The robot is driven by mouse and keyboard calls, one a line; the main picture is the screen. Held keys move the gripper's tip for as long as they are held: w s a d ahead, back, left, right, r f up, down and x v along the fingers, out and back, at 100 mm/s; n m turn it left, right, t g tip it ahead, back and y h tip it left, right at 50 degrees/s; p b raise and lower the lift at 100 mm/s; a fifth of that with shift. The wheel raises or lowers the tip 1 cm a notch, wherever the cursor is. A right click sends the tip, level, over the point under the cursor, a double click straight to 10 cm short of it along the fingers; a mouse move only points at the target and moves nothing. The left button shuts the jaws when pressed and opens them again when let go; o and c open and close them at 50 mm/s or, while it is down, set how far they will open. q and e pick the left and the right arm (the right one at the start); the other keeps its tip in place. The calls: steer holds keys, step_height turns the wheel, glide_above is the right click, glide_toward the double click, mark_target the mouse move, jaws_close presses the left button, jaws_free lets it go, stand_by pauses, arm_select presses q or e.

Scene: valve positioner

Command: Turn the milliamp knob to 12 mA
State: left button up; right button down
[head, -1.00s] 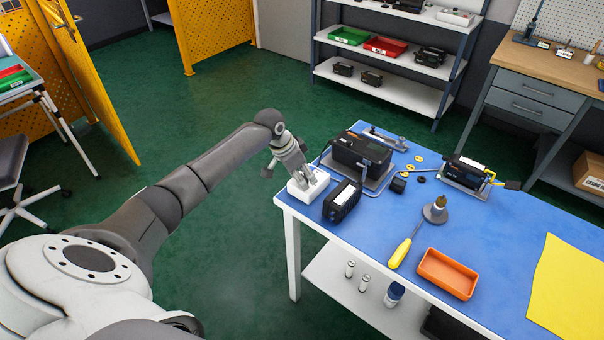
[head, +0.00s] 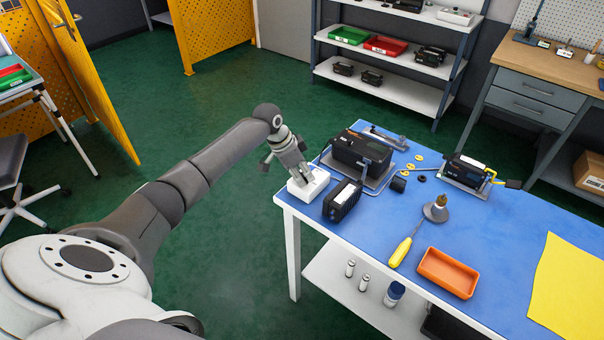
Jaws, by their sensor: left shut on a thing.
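A small white box (head: 311,189) sits at the near left corner of the blue-topped table. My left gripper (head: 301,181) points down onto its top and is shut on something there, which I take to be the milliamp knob. The fingers hide the knob, and no dial marks or mA reading can be made out at this size. My right gripper is not in view.
A black device (head: 342,201) stands just right of the white box, with a larger black positioner (head: 362,152) behind it. A screwdriver (head: 401,251), an orange tray (head: 449,272) and a yellow cloth (head: 566,290) lie farther right. Open floor is left of the table.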

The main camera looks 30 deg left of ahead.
arm_select(q)
steer(key=m+g+h+b, duration=0.1)
steer(key=m+b, duration=0.1)
steer(key=m, duration=0.2)
steer(key=shift+w+f+b, duration=0.1)
steer(key=shift+w+b, duration=0.1)
steer(key=shift+b, duration=0.15)
steer(key=m+b, duration=0.1)
steer(key=m, duration=0.1)
steer(key=m+g+b, duration=0.1)
steer(key=m+b, duration=0.1)
steer(key=shift+g+h, duration=0.3)
steer(key=shift+a+m+g+b, duration=0.1)
steer(key=shift+m+g+b, duration=0.2)
steer(key=shift+m+b, duration=0.45)
steer(key=shift+m, duration=0.25)
steer(key=o, duration=1)
